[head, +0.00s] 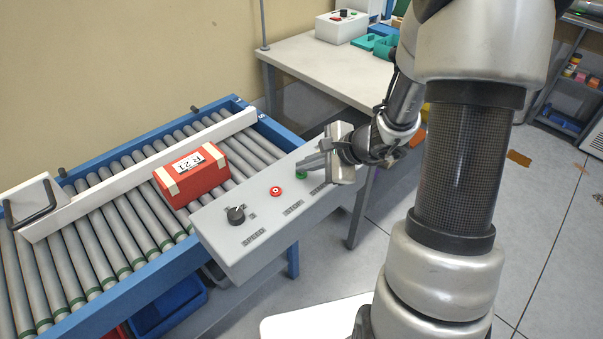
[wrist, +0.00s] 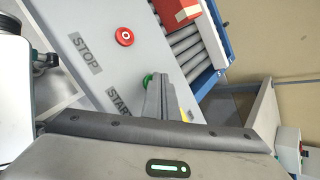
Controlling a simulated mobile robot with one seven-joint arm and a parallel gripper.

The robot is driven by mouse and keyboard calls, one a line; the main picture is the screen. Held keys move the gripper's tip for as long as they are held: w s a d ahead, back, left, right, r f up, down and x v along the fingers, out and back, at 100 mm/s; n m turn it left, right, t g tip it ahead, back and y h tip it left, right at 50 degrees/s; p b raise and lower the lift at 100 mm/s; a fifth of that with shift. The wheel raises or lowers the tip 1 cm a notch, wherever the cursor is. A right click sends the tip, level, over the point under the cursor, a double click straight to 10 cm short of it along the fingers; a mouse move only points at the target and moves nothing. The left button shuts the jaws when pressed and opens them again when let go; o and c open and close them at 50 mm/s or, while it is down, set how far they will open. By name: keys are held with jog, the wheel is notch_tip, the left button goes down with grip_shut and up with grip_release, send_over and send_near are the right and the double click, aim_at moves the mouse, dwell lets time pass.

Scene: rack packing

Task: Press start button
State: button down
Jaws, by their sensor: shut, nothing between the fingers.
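The grey control box (head: 247,227) stands along the near side of the roller conveyor. Its green start button (head: 301,175) is partly hidden by my gripper (head: 300,168), and it also shows in the wrist view (wrist: 148,79) above the START label (wrist: 119,101). The red stop button (head: 276,191) is to its left in the head view and clear in the wrist view (wrist: 124,37). My gripper is shut and empty, its fingertips right at the green button. I cannot tell whether they touch it.
A red box (head: 191,173) with a label lies on the rollers (head: 95,245) behind the control box, beside a white guide rail (head: 140,174). A black knob (head: 236,214) sits at the control box's left end. A pale table (head: 325,72) stands behind.

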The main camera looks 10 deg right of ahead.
aim_at(306, 175)
jog(key=shift+f, duration=0.15)
dwell(0.6)
jog(key=shift+r, duration=0.8)
jog(key=shift+r+p, duration=0.1)
jog(key=shift+p, duration=0.25)
jog(key=shift+r+p, duration=1.65)
jog(key=shift+r, duration=0.75)
